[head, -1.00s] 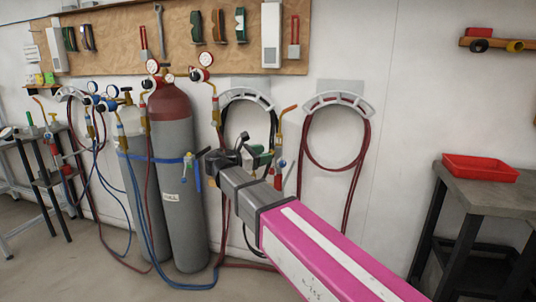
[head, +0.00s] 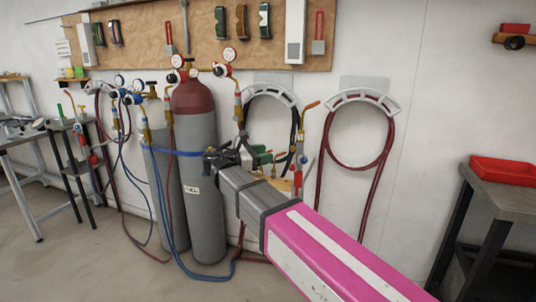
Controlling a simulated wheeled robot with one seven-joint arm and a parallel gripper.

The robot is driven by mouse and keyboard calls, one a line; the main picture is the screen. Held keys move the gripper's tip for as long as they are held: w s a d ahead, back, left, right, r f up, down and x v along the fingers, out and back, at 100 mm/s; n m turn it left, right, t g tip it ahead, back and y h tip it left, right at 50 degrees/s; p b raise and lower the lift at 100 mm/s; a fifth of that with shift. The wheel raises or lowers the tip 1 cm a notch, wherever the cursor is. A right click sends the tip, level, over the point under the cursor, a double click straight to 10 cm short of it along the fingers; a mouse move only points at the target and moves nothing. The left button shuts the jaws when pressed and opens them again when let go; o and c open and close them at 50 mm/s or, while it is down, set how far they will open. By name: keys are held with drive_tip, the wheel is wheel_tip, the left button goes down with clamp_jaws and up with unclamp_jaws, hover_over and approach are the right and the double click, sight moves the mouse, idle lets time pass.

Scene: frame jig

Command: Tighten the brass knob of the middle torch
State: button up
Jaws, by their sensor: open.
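My gripper (head: 214,160) is at the end of the arm in the middle of the head view, in front of the grey cylinder (head: 201,215) with the dark red top. Its black jaws are small and seen from behind, and nothing shows held in them. A torch (head: 303,145) with an orange tip and a blue part hangs right of my arm. Another torch (head: 78,135) with a red part is at the far left. I cannot make out a middle torch or its brass knob; my gripper covers the spot by the cylinder's blue strap (head: 185,153).
Red and blue hoses hang from the regulators (head: 176,62) and trail on the floor. Hose hangers (head: 362,97) are on the wall. A table with a red tray (head: 502,170) stands at the right. Another table (head: 20,135) stands at the left. Some floor is clear at the lower left.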

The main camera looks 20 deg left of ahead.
sight(291, 149)
drive_tip(key=w+d+n, duration=0.1)
drive_tip(key=w+d, duration=0.1)
drive_tip(key=w+d+n+t+y, duration=0.1)
drive_tip(key=w+d, duration=0.1)
drive_tip(key=d, duration=0.1)
drive_tip(key=w+d+n, duration=0.1)
drive_tip(key=w+d, duration=0.1)
drive_tip(key=shift+w+d+f+t+y, duration=0.15)
drive_tip(key=shift+w+d+t+y, duration=0.25)
idle(0.3)
clamp_jaws()
